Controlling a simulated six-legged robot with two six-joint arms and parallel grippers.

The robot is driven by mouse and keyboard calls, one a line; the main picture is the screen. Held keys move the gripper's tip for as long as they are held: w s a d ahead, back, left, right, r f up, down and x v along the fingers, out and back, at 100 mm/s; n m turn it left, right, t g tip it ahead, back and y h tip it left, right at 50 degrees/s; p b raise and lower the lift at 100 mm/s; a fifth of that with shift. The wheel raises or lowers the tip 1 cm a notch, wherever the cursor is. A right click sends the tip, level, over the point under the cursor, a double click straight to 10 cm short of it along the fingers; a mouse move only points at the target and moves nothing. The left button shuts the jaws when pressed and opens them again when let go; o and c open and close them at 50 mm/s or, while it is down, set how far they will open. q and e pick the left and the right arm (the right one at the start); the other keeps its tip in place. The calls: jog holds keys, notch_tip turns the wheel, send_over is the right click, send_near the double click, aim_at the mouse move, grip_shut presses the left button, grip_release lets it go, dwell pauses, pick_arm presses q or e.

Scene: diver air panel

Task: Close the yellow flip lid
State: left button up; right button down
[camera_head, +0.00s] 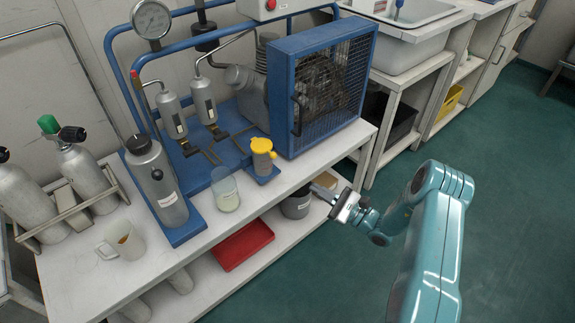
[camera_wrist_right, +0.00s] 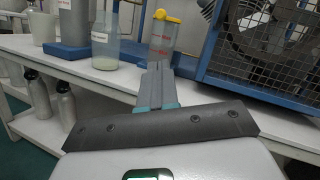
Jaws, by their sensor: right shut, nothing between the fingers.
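A small clear container (camera_head: 264,165) with a yellow flip lid (camera_head: 261,146) stands on the blue base of the compressor unit, left of the fan cage. In the right wrist view the container (camera_wrist_right: 163,42) is upright with red marks, and the yellow lid (camera_wrist_right: 168,16) is at its top. I cannot tell if the lid is fully seated. My right gripper (camera_head: 322,190) is at the bench's front edge, right of and nearer than the container, apart from it. Its fingers (camera_wrist_right: 157,68) are shut and empty, pointing towards the container. My left gripper is not in view.
The blue fan cage (camera_head: 322,85) stands right of the container. A glass beaker (camera_head: 225,188) and a grey bottle (camera_head: 155,180) stand to its left. A red tray (camera_head: 242,245) and a dark pot (camera_head: 297,203) are on the lower shelf. The floor at right is clear.

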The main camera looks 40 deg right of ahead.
jog(key=r+b+x, duration=0.1)
jog(key=r+x, duration=0.1)
jog(key=x, duration=1)
jog(key=shift+s+m, duration=0.3)
jog(key=shift+s, duration=0.05)
notch_tip(320, 180, up, 6)
jog(key=m+g+h+p, duration=0.1)
jog(key=g+p, duration=0.4)
jog(key=p, duration=0.5)
jog(key=shift+w+r+m+h+p, duration=0.2)
jog(key=shift+m+h+p, duration=0.15)
jog(key=shift+h, duration=0.35)
jog(key=shift+w+r+g+p, duration=0.3)
jog(key=shift+r+g+p, duration=0.4)
jog(key=shift+p, duration=0.15)
dwell(1.2)
